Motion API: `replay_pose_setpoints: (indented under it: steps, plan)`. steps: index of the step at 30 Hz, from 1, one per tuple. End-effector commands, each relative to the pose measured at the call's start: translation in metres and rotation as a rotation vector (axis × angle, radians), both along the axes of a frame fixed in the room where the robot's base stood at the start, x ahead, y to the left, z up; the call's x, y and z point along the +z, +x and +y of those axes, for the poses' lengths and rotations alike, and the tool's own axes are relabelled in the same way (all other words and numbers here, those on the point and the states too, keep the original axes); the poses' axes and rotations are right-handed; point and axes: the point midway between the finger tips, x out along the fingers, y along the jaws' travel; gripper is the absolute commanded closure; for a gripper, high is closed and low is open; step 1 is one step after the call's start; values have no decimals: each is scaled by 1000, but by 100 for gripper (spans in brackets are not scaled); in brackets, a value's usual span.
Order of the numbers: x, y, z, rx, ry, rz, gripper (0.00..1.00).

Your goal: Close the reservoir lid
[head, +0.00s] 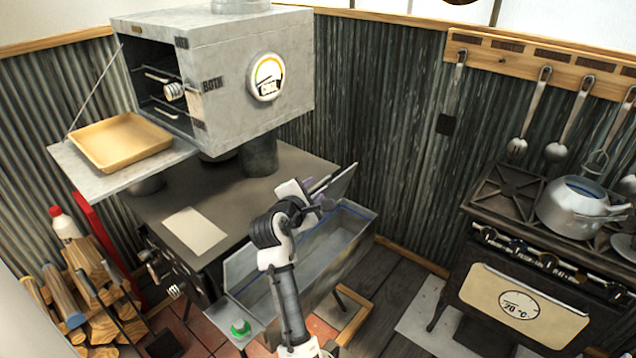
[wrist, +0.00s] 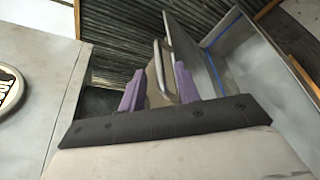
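The reservoir (head: 345,245) is a long grey metal trough on the right side of the stove, with a blue line along its inner wall. Its lid (head: 343,183) stands raised and tilted along the stove side, so the trough is open. The lid (wrist: 192,48) also shows in the wrist view, with a metal loop handle (wrist: 172,78) on its face. My gripper (head: 318,192) is over the trough at the lid. In the wrist view its purple fingers (wrist: 157,82) are apart, with the handle between them; I cannot tell whether they touch it.
The dark stove (head: 190,190) and the grey oven box (head: 225,75) stand left of the lid. The oven's door is down with a tan tray (head: 120,142) on it. A second stove with a kettle (head: 580,205) stands at right.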

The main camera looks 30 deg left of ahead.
Motion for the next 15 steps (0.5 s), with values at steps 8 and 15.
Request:
replay_pose_setpoints:
  steps: [8, 15]
  plan:
    - [-8, 34, 6, 1, -1, 0, 67]
    - [-10, 39, 7, 2, 2, -1, 67]
